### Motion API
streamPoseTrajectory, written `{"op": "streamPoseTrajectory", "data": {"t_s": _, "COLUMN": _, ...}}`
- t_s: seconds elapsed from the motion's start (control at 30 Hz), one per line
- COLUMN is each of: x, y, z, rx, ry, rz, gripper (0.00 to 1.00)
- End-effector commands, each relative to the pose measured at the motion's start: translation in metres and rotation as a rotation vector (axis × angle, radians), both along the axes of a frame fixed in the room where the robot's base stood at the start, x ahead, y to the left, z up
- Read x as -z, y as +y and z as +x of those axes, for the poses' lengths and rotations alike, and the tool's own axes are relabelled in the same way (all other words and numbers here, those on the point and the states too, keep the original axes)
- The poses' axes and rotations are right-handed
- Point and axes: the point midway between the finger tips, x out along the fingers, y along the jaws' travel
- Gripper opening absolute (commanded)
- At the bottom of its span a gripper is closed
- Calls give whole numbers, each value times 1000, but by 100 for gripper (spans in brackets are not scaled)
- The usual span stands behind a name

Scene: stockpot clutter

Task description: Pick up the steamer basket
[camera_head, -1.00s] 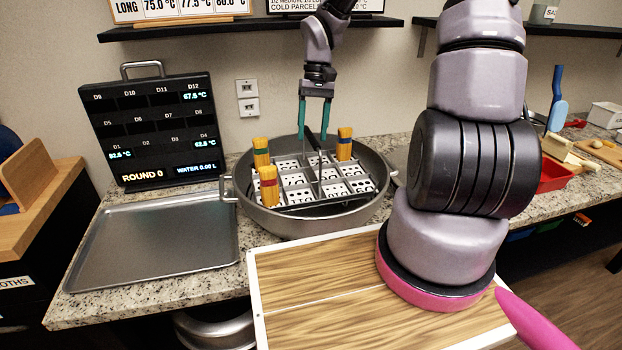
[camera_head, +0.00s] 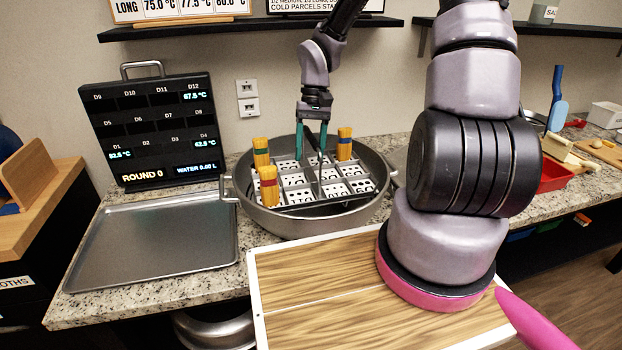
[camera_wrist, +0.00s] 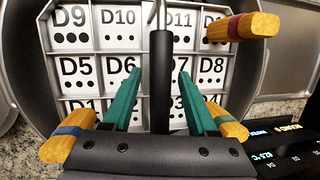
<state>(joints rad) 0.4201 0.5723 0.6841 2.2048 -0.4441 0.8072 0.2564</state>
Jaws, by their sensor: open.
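The steamer basket (camera_head: 331,189) is a grid of white labelled cells set inside a wide grey stockpot (camera_head: 300,226). In the wrist view the basket (camera_wrist: 85,68) shows cells such as D5, D6 and D9. A dark upright handle (camera_wrist: 160,85) rises from its middle. My gripper (camera_head: 311,155) points down over the basket, with teal fingers open. In the wrist view the fingers (camera_wrist: 160,76) stand on either side of the handle, with gaps showing. Yellow banded bundles stand in some cells: one at back left (camera_head: 262,152), one at front left (camera_head: 269,187), one at back right (camera_head: 345,143).
An empty metal tray (camera_head: 150,238) lies left of the pot, below a black display panel (camera_head: 152,125). A wooden board (camera_head: 320,285) with a white edge lies in front. A shelf (camera_head: 250,29) runs above. A red bin (camera_head: 555,174) stands at right.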

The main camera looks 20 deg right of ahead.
Motion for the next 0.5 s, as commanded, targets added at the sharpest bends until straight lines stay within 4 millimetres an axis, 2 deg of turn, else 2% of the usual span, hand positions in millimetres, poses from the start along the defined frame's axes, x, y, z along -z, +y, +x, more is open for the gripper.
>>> {"op": "streamPoseTrajectory", "data": {"t_s": 0.4, "x": 3, "y": 0, "z": 0, "rx": 1, "ry": 1, "rz": 0, "gripper": 58}}
{"op": "streamPoseTrajectory", "data": {"t_s": 0.43, "x": 3, "y": 0, "z": 0, "rx": 0, "ry": 1, "rz": 0, "gripper": 55}}
{"op": "streamPoseTrajectory", "data": {"t_s": 0.5, "x": 3, "y": 0, "z": 0, "rx": 0, "ry": 1, "rz": 0, "gripper": 28}}
